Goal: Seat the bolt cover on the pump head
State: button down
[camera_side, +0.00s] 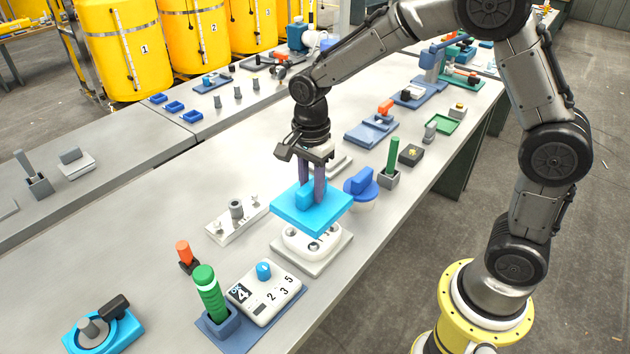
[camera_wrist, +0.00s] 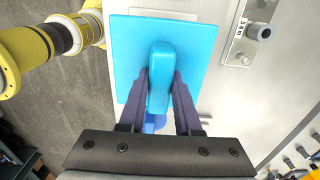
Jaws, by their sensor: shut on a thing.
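The bolt cover (camera_side: 325,216) is a light blue square plate with a raised grip on top. My gripper (camera_side: 312,196) is shut on that grip from above, its two purple fingers on either side. In the wrist view, the cover (camera_wrist: 195,60) fills the middle and my gripper (camera_wrist: 160,95) has its fingers against the blue grip. The pump head (camera_side: 307,250) is a white rounded block with dark holes on a pale square base, directly below the cover in the side view. The cover appears above it with a small gap; its far part is hidden by the cover.
A metal bracket with a grey post (camera_side: 236,209) stands left of the pump head. A blue round knob (camera_side: 361,184) and a green-handled tool (camera_side: 392,155) stand to the right. A white numbered dial box (camera_side: 266,291) and a green grip in a blue holder (camera_side: 210,295) are in front.

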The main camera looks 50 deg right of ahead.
aim_at(312, 207)
jog(key=shift+f, duration=2.9)
jog(key=shift+f, duration=1.05)
jog(key=c, duration=0.5)
grip_release()
notch_tip(312, 207, up, 14)
jog(key=shift+f, duration=0.1)
jog(key=shift+d, duration=0.1)
